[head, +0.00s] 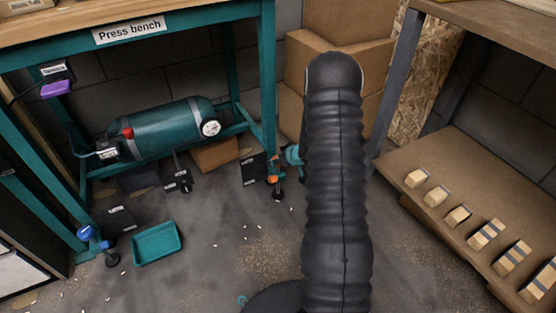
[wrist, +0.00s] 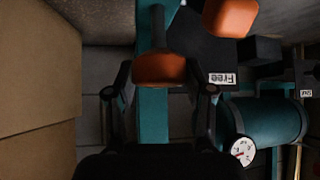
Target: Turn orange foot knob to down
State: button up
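The orange foot knob (head: 272,179) is low on the teal press bench's front right leg in the head view, just left of my black arm. In the wrist view, one orange part (wrist: 160,68) lies in line with the gap between my fingertips. A second orange part (wrist: 230,16) is at the top right. My gripper (wrist: 162,90) is open, with a finger on each side of the gap. I cannot tell whether the fingers touch the orange part. A black plate with a "Free" label (wrist: 222,78) is beside it. My arm hides part of this area in the head view.
A blue foot knob (head: 86,233) is on the left leg, near a teal tray (head: 157,243) on the floor. A teal tank (head: 165,130) with a gauge sits under the bench. Cardboard boxes (head: 298,65) stand behind. A shelf with small wooden blocks (head: 437,196) is at right.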

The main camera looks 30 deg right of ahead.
jog(key=shift+f+h+b, duration=0.1)
jog(key=shift+h+b, duration=0.2)
jog(key=shift+m+h+b, duration=0.5)
jog(key=shift+m, duration=0.4)
jog(key=m+h, duration=0.2)
jog(key=shift+m, duration=0.3)
jog(key=m+h, duration=0.2)
jog(key=shift+m, duration=0.4)
jog(key=shift+m+g+h+p, duration=0.4)
jog(key=shift+m+h+p, duration=0.2)
jog(key=shift+m, duration=0.2)
jog(key=shift+w+m+h, duration=0.1)
jog(key=shift+m+h, duration=0.2)
jog(key=o, duration=1.2)
jog(key=shift+c, duration=0.2)
